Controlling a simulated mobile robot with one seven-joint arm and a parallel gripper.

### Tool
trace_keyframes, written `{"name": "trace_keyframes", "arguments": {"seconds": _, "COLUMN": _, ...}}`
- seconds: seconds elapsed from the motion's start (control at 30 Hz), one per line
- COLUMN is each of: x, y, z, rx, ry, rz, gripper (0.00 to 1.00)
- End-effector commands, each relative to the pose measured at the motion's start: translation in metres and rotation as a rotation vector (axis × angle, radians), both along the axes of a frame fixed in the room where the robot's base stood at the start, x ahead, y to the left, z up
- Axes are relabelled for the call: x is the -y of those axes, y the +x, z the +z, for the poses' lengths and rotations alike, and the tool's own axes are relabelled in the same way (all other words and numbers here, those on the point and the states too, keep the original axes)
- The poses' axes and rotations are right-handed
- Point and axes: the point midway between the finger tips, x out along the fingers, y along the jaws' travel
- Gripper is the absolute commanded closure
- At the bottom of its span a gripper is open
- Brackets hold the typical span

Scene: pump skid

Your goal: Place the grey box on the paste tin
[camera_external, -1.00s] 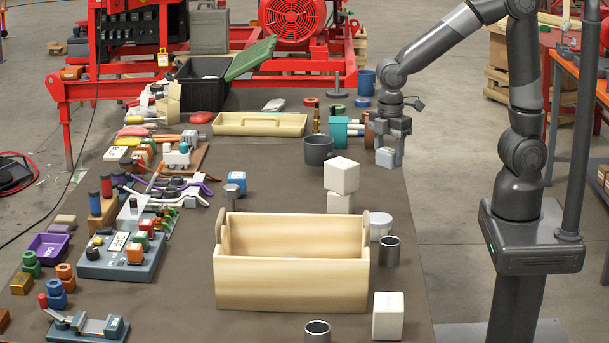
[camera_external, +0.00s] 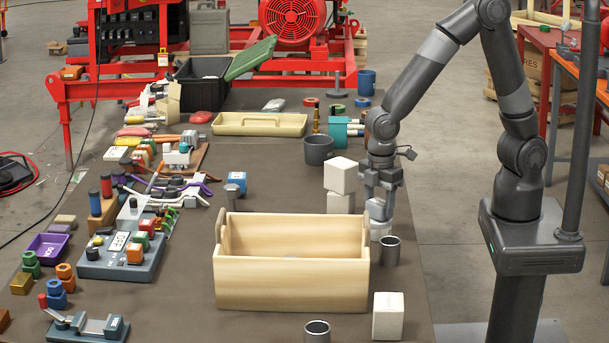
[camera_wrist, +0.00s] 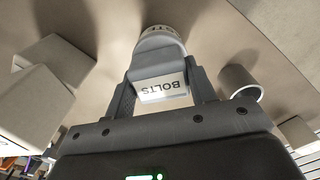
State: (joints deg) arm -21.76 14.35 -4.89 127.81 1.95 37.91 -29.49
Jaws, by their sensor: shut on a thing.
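The grey box (camera_external: 377,210) is between the fingers of my gripper (camera_external: 381,200). In the wrist view the grey box (camera_wrist: 158,78) shows a white label reading BOLTS, and both fingers press its sides. The paste tin (camera_external: 380,231) is a white round tin standing on the table behind the wooden tote's right end. It lies directly below the box, partly hidden by it. In the wrist view part of the paste tin (camera_wrist: 160,36) shows just beyond the box. I cannot tell whether the box touches the tin's top.
Two stacked white blocks (camera_external: 341,177) stand close to the left of my gripper. A dark grey cup (camera_external: 389,251) stands just in front of the tin. The wooden tote (camera_external: 291,284) is at the front left. Another white block (camera_external: 388,316) stands near the table's right edge.

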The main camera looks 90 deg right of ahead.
Motion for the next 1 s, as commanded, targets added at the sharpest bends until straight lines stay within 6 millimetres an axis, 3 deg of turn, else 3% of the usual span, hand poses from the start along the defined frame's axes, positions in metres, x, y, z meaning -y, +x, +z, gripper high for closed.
{"name": "trace_keyframes", "arguments": {"seconds": 0.27, "x": 0.0, "y": 0.0, "z": -0.003, "rx": 0.0, "ry": 0.0, "rz": -0.001, "gripper": 0.75}}
{"name": "trace_keyframes", "arguments": {"seconds": 0.3, "x": 0.0, "y": 0.0, "z": -0.002, "rx": 0.001, "ry": 0.001, "rz": 0.0, "gripper": 0.46}}
{"name": "trace_keyframes", "arguments": {"seconds": 0.53, "x": 0.0, "y": 0.0, "z": -0.002, "rx": 0.0, "ry": 0.0, "rz": 0.0, "gripper": 0.28}}
{"name": "trace_keyframes", "arguments": {"seconds": 0.83, "x": 0.0, "y": 0.0, "z": 0.001, "rx": 0.001, "ry": 0.001, "rz": 0.0, "gripper": 0.28}}
{"name": "trace_keyframes", "arguments": {"seconds": 1.0, "x": 0.0, "y": 0.001, "z": 0.023, "rx": 0.004, "ry": 0.002, "rz": 0.0, "gripper": 0.28}}
